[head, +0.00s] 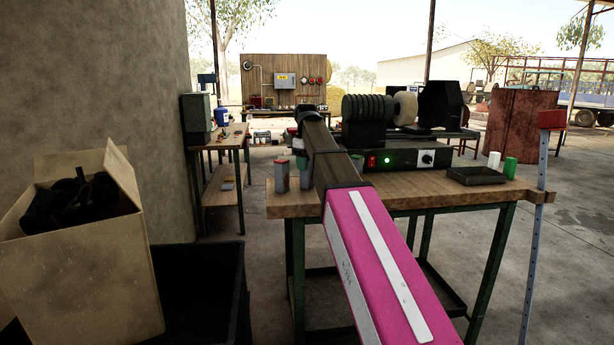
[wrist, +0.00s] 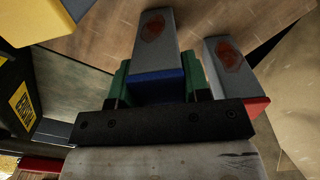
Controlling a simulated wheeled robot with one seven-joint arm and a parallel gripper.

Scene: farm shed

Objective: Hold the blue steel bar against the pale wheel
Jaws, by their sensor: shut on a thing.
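My gripper (wrist: 157,84) shows in the wrist view, with its green fingers shut on the two sides of the blue steel bar (wrist: 155,46). The bar is grey with a blue end towards me and a rusty oval mark. I cannot tell whether its far end touches the bench.
A red-ended bar (wrist: 232,70) stands close beside the held one. A yellow-ended bar (wrist: 35,18) is at the upper left. The workbench (head: 440,197) carries a ribbed dark wheel (head: 369,109), a switch panel (head: 400,160) and a black tray (head: 477,175). A cardboard box (head: 90,255) is at left.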

